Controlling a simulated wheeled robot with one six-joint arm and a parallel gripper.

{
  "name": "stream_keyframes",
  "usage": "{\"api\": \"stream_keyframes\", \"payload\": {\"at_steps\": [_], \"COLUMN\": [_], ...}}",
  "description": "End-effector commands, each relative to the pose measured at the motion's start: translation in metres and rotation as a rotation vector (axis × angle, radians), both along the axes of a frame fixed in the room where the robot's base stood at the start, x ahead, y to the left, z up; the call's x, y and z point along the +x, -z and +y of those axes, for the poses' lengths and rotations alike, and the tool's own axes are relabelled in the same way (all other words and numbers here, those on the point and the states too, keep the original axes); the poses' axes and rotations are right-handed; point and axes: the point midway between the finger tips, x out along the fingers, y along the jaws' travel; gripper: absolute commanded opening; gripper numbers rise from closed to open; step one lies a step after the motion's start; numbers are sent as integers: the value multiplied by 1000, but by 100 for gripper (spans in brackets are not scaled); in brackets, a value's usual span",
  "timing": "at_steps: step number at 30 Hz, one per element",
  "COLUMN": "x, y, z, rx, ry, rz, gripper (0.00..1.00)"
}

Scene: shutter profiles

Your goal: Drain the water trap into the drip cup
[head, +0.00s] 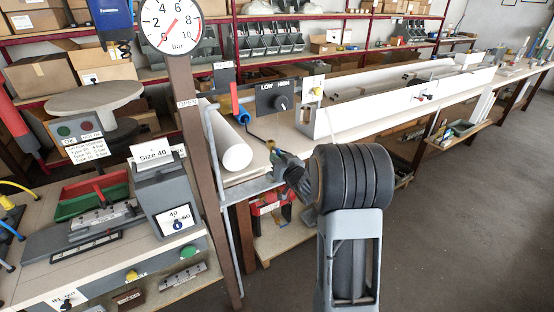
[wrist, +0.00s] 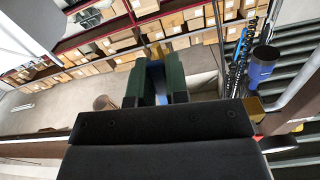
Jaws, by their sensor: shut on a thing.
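My gripper (wrist: 156,84) shows from behind in the wrist view, its green-padded fingers shut on a narrow blue piece (wrist: 157,76); my palm hides most of it, so I cannot tell what it is. In the head view my gripper (head: 273,147) is small, at the bench edge left of my arm. A blue cylinder with a dark round top (wrist: 263,64) stands to the right of my fingers in the wrist view, apart from them. I cannot tell which is the water trap or drip cup.
A pressure gauge (head: 171,22) tops a brown post (head: 206,170). A white roll (head: 236,152) lies on the bench by my gripper. A LOW/HIGH switch box (head: 281,98) stands behind it. Black coiled hoses (wrist: 238,62) hang beside the blue cylinder. Floor at right is clear.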

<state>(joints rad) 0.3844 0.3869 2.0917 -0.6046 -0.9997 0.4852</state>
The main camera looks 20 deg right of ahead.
Motion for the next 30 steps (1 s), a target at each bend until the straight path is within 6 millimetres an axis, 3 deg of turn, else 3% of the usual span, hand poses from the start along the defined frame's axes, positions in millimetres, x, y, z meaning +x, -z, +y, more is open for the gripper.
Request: {"api": "stream_keyframes", "payload": {"at_steps": [30], "x": [-2], "y": [-15], "z": [20], "rx": [904], "ry": [0], "rz": [105], "gripper": [0]}}
